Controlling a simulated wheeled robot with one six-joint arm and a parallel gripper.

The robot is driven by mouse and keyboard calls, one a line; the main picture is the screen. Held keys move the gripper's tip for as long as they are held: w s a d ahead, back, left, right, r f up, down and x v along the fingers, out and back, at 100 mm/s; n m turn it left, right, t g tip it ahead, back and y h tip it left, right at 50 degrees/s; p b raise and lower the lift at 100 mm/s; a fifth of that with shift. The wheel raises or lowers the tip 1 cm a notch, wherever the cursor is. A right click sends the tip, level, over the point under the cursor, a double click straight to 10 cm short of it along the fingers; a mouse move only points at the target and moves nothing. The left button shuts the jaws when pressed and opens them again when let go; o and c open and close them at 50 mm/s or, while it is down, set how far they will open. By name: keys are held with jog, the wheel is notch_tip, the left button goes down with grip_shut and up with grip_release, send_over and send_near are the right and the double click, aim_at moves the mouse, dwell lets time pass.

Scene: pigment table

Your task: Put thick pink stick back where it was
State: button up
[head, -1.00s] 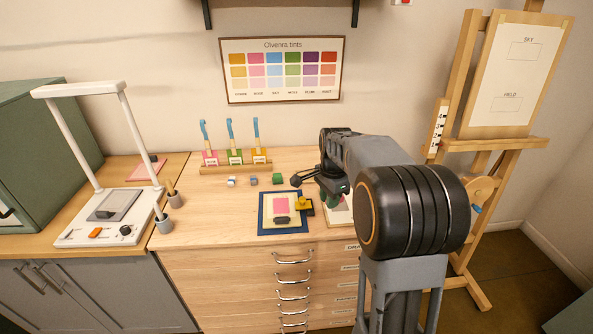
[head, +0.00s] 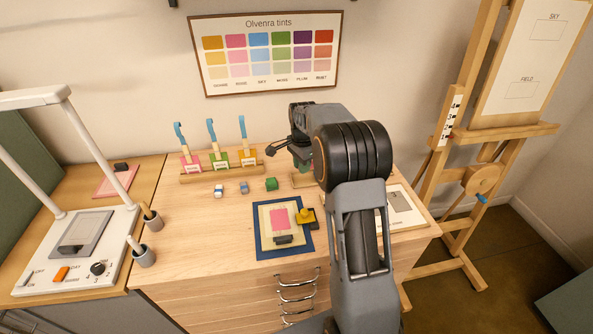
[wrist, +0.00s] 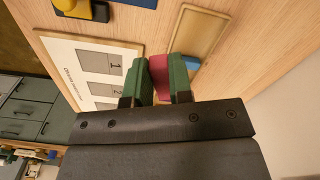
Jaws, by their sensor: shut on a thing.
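My gripper (wrist: 161,80) is shut on the thick pink stick (wrist: 158,72). In the wrist view the stick stands out between my two green finger pads, with its lower part hidden by the gripper. A shallow wooden tray (wrist: 207,22) lies just beyond and to the right of the fingers. A blue piece (wrist: 192,62) shows at its near end, partly hidden by the right finger. In the head view my gripper (head: 304,169) is over the back right of the table, by the tray (head: 299,181). I cannot make out the stick clearly there.
A numbered card (head: 405,207) lies at the right front. A yellow stamp (head: 305,215) sits beside a blue mat (head: 264,249). A rack (head: 220,170) with three blue-handled tools stands at the back. An easel stands right.

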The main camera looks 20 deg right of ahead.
jog(key=p, duration=0.2)
send_over(297, 181)
notch_tip(297, 181, down, 6)
jog(key=shift+s+f, duration=0.1)
notch_tip(297, 181, down, 3)
jog(key=shift+f, duration=0.2)
jog(key=shift+f+b, duration=0.45)
jog(key=shift+f, duration=0.15)
jog(key=o, duration=0.6)
jog(key=shift+o, duration=1.2)
jog(key=shift+f, duration=0.1)
